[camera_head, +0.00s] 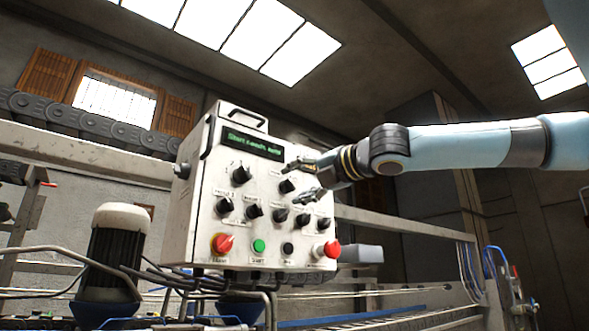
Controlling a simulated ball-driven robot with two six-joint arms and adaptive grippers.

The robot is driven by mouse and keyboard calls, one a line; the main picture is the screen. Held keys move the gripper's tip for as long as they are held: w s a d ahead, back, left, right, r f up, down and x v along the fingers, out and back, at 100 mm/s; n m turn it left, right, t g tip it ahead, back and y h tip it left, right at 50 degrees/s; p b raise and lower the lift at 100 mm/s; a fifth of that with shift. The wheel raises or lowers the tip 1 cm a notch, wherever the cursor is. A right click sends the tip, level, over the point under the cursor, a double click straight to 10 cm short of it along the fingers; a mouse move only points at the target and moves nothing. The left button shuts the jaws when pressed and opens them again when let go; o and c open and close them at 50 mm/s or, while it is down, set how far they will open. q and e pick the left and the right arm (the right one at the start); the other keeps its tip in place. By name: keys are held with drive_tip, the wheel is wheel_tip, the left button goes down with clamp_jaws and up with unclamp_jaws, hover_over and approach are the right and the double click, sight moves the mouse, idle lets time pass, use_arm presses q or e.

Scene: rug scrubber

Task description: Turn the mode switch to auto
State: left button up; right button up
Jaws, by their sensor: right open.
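The white control box (206,190) stands in the middle of the view, with a small dark display with green text (253,142) at its top. Several black rotary knobs sit on its face, one at the upper left (241,175) and one at the upper right (287,186). Their labels are too small to read surely, so I cannot tell which is the mode switch. My right gripper (297,180) comes in from the right, open and empty, its fingers beside the upper right knob. I cannot tell whether it touches the panel. My left gripper is not in view.
Along the panel's bottom are a red knob (222,244), a green button (259,246), a black button (288,248) and another red knob (332,249). A white-capped motor (118,218) and cables stand at left. Metal rails run behind the box.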

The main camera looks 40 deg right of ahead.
drive_tip(key=shift+w+a+f+p, duration=0.1)
drive_tip(key=shift+w+p, duration=0.2)
drive_tip(key=shift+w, duration=0.3)
clamp_jaws()
